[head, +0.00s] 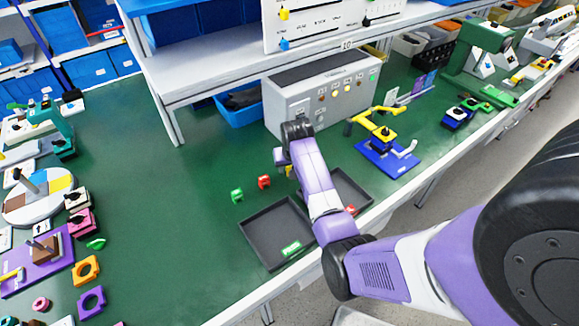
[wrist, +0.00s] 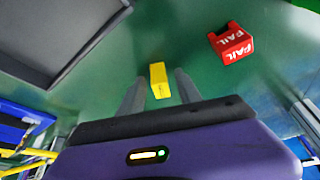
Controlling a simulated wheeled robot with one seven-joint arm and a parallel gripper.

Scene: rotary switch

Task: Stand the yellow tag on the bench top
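The yellow tag (wrist: 158,80) shows in the wrist view between the two fingers of my gripper (wrist: 160,74). There is a gap of green on each side of it, so the fingers are open and I see no contact. I cannot tell whether the tag stands or lies, or how far it is from the fingertips. In the head view, my gripper (head: 283,157) points down near the grey control box, above the green bench top (head: 190,215).
A red FAIL tag (wrist: 232,44) lies close by; in the head view a red tag (head: 264,182) sits beside a green one (head: 237,195). A dark tray (head: 262,228) is at the front. The grey control box (head: 310,95) stands behind.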

